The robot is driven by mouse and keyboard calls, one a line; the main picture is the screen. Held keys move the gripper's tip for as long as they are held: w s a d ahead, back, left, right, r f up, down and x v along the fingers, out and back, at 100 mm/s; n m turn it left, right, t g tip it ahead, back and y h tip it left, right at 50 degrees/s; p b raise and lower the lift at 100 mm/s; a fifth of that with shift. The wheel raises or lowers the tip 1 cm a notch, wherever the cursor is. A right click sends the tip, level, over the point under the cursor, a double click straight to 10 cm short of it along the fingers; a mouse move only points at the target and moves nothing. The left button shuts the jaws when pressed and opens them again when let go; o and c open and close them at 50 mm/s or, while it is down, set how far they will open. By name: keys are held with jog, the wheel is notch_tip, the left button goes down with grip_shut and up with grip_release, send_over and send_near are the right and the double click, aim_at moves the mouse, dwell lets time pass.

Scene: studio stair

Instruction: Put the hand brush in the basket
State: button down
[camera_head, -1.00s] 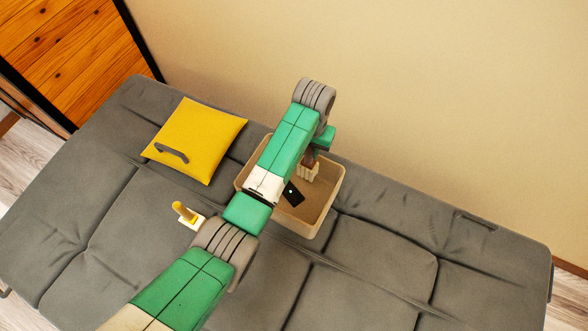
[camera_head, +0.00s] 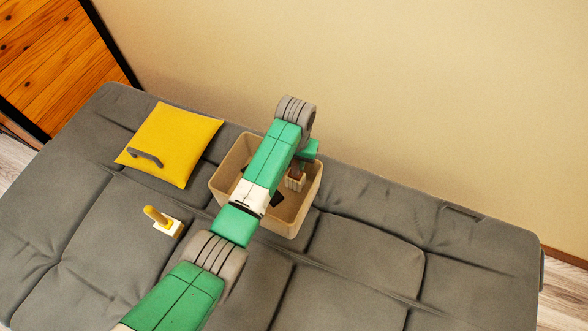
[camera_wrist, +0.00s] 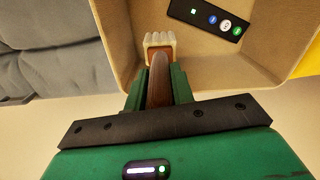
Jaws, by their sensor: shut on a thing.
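The hand brush has a brown wooden handle (camera_wrist: 159,82) and pale cream bristles (camera_head: 295,182). My gripper (camera_wrist: 158,92) is shut on the handle, one green finger on each side. The beige basket (camera_head: 312,195) stands on the sofa, and its wall also shows in the wrist view (camera_wrist: 115,40). The brush head is inside the basket's outline, near its right side in the head view. I cannot tell whether the bristles touch the floor of the basket. My arm hides part of the basket in the head view.
A black remote (camera_wrist: 210,17) with coloured buttons lies in the basket. On the grey sofa (camera_head: 365,250), a yellow cushion (camera_head: 175,135) bears a dark grey curved handle-like thing (camera_head: 145,158). A yellow-handled thing with a pale base (camera_head: 163,222) stands nearby. The wall is behind.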

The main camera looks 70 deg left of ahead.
aim_at(295, 169)
notch_tip(295, 169, down, 4)
jog(key=shift+b, duration=0.85)
jog(key=shift+d+r, duration=0.1)
jog(key=shift+r, duration=0.05)
jog(key=c, duration=1.2)
grip_release()
notch_tip(295, 169, up, 12)
jog(key=p, duration=0.7)
